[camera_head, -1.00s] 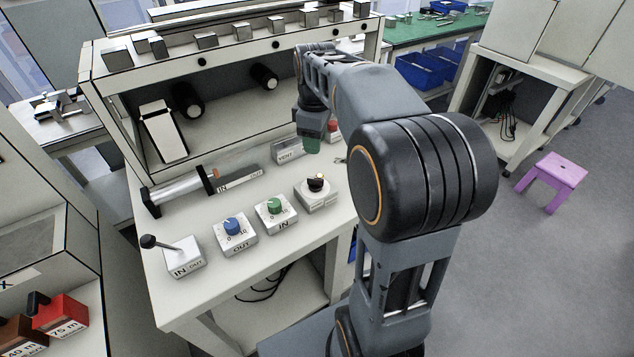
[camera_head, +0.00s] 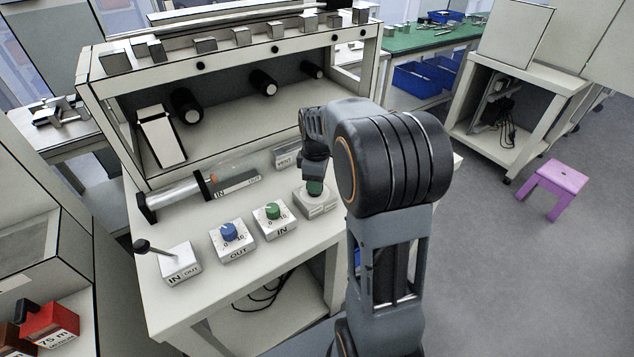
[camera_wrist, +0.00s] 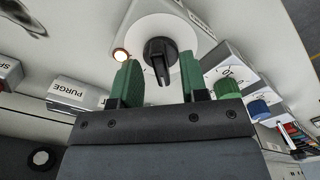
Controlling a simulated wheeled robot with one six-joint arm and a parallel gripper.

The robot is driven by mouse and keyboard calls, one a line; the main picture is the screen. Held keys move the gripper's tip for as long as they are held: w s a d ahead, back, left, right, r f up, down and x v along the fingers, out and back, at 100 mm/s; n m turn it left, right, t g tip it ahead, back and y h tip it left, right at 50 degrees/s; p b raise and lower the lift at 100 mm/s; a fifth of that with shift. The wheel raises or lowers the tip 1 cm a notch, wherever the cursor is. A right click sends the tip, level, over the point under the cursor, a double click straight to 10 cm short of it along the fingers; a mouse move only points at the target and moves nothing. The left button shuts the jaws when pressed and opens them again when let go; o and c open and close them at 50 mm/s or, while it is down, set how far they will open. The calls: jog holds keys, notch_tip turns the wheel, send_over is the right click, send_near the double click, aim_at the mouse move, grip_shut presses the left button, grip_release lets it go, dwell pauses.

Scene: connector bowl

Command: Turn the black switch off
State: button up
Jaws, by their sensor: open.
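The black switch (camera_wrist: 160,56) is a round knob with a raised grip bar on a white disc (camera_wrist: 128,35); it shows in the wrist view between the green fingers. My gripper (camera_wrist: 160,80) is open, with one finger on each side of the knob and a visible gap to each. In the head view my gripper (camera_head: 315,187) is above the white switch box (camera_head: 316,208) at the right end of the row and hides the knob.
A blue dial (camera_head: 230,231) and a green dial (camera_head: 273,211) sit on boxes to the left. A lever box (camera_head: 180,264) is further left. In the wrist view, a lit lamp (camera_wrist: 121,55) is beside the disc and a PURGE block (camera_wrist: 72,90) stands left.

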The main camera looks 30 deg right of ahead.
jog(key=shift+f, duration=0.3)
grip_shut()
dwell(0.3)
